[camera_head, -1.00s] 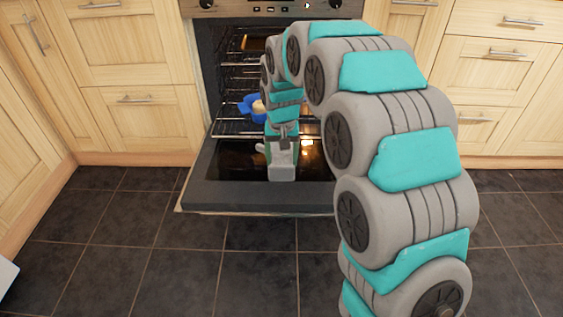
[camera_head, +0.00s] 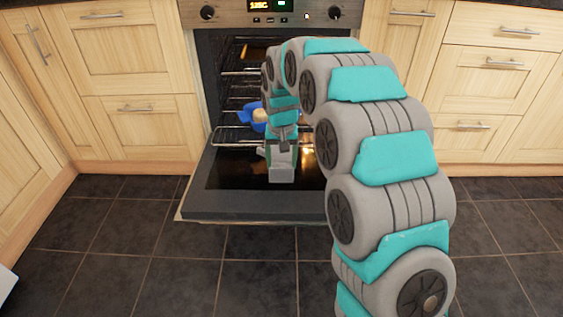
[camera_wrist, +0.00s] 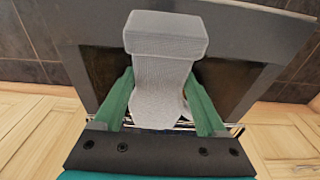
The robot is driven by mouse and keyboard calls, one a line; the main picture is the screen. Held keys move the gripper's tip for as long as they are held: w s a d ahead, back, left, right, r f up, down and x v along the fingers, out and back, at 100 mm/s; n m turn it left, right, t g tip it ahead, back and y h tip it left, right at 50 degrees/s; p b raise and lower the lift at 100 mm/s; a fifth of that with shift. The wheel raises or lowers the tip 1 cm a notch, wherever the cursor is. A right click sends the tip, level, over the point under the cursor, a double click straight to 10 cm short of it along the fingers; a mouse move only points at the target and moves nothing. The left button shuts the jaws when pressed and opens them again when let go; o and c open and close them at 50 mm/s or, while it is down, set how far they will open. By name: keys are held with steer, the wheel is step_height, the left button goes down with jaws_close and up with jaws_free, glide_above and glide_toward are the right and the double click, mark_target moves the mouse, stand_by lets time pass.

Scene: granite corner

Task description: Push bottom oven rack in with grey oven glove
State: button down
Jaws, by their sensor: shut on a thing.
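The grey oven glove (camera_head: 282,165) hangs below my gripper (camera_head: 281,146), over the open oven door. In the wrist view the glove (camera_wrist: 163,85) sits between the two green fingers of my gripper (camera_wrist: 160,100), which is shut on it. The bottom oven rack (camera_head: 232,136) is pulled partly out of the oven, with its front bar just behind the glove. My arm hides the right part of the rack. I cannot tell whether the glove touches the bar.
The oven door (camera_head: 225,200) is folded down flat. A blue dish (camera_head: 254,115) with pale food is inside the oven, and another rack (camera_head: 235,73) is above it. Wooden cabinets (camera_head: 150,125) flank the oven. The dark tiled floor (camera_head: 150,255) in front is clear.

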steer(key=shift+w+d+p, duration=0.1)
steer(key=shift+w+p, duration=0.65)
steer(key=shift+w, duration=2.3)
steer(key=shift+w+d+p, duration=0.15)
steer(key=shift+w+p, duration=1.1)
steer(key=shift+w, duration=2.2)
steer(key=shift+w+r+p, duration=0.15)
steer(key=shift+w+p, duration=0.9)
steer(key=shift+w, duration=0.6)
steer(key=shift+w+d+p, duration=0.1)
steer(key=shift+w+p, duration=0.95)
steer(key=shift+w, duration=0.8)
